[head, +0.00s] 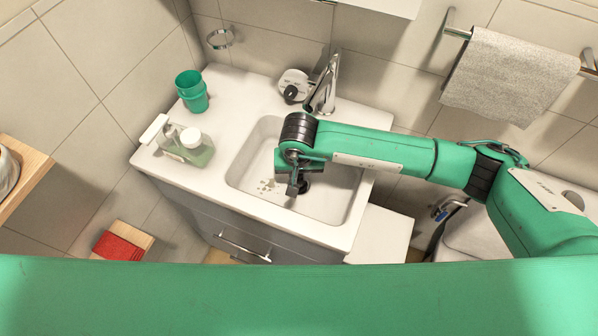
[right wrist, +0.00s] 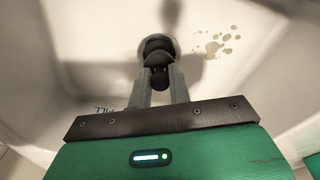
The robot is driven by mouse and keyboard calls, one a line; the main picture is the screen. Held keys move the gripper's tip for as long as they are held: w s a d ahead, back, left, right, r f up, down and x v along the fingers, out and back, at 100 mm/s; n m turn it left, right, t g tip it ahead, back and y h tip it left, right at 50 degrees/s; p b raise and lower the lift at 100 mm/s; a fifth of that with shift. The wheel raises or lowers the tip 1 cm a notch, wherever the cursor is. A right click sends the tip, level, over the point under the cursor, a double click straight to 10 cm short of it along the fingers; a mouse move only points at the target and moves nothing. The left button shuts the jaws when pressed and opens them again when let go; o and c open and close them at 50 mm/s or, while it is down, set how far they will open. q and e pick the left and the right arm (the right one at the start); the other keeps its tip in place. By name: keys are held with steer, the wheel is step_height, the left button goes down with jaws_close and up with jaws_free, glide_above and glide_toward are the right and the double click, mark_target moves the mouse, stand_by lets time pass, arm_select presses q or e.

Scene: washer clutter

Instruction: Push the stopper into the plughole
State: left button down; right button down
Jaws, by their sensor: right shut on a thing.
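The white sink basin (head: 240,172) is set in the white counter. My right gripper (head: 296,188) is down inside it, pointing at the basin floor. In the right wrist view my right gripper (right wrist: 161,80) is shut on the knob of a black stopper (right wrist: 158,46). The stopper is in front of the pale metal rim of the plughole (right wrist: 176,44) and hides most of the opening. I cannot tell whether it touches the rim or is seated. In the head view a dark round shape shows beside the fingertips, partly hidden by them. My left gripper is not in view.
The tap (head: 325,88) stands behind the basin, close to my right arm. Brownish spots (right wrist: 221,42) mark the basin floor beside the plughole. A towel (head: 508,75) hangs at right.

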steer(key=shift+b, duration=0.4)
steer(key=shift+d+f, duration=0.1)
steer(key=shift+d, duration=0.1)
stand_by(0.5)
steer(key=shift+s+f+b, duration=0.1)
steer(key=shift+b, duration=0.25)
